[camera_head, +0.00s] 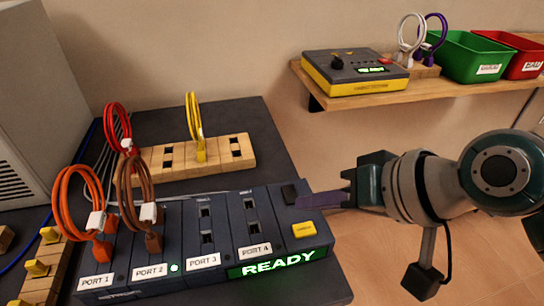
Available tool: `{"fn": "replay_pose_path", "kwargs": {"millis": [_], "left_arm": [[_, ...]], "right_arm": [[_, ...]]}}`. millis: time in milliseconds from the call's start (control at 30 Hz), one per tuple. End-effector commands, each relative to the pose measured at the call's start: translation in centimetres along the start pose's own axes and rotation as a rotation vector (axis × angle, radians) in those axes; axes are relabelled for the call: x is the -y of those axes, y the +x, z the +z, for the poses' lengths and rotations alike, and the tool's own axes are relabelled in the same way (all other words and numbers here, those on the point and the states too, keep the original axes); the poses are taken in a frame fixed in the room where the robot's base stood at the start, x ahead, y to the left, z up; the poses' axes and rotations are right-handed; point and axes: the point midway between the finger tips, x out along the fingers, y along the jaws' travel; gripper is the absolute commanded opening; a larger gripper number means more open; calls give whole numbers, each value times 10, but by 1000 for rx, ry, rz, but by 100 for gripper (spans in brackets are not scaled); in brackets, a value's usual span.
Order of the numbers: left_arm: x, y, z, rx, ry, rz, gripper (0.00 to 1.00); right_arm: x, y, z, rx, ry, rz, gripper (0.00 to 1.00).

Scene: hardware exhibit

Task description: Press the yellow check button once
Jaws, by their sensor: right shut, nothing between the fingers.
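The yellow check button (304,230) sits at the right end of the dark port panel (190,220), and its face is uncovered. My right gripper (303,201) comes in from the right, shut and empty. A green READY display (278,262) is lit below the button. My left gripper is not in view.
Orange (76,190) and brown (135,185) cables are plugged at PORT 1 and PORT 2. A wooden rack (225,153) with a yellow cable (197,125) stands behind. A wall shelf (405,85) holds a yellow-black tester (355,72) and green (470,58) and red bins (523,62).

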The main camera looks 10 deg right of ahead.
Motion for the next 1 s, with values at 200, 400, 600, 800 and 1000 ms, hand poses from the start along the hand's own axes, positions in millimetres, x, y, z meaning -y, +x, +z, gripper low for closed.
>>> {"fn": "replay_pose_path", "kwargs": {"millis": [200,400,600,800,1000], "left_arm": [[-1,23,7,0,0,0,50],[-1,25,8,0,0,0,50],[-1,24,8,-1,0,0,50],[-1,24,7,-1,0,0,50],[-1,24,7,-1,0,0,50]], "right_arm": [[-15,20,15,1,0,1,0],[-17,23,16,0,-1,0,0],[-16,22,16,0,-1,0,0],[-16,22,16,0,-1,0,0],[-16,22,16,0,0,0,0]]}}
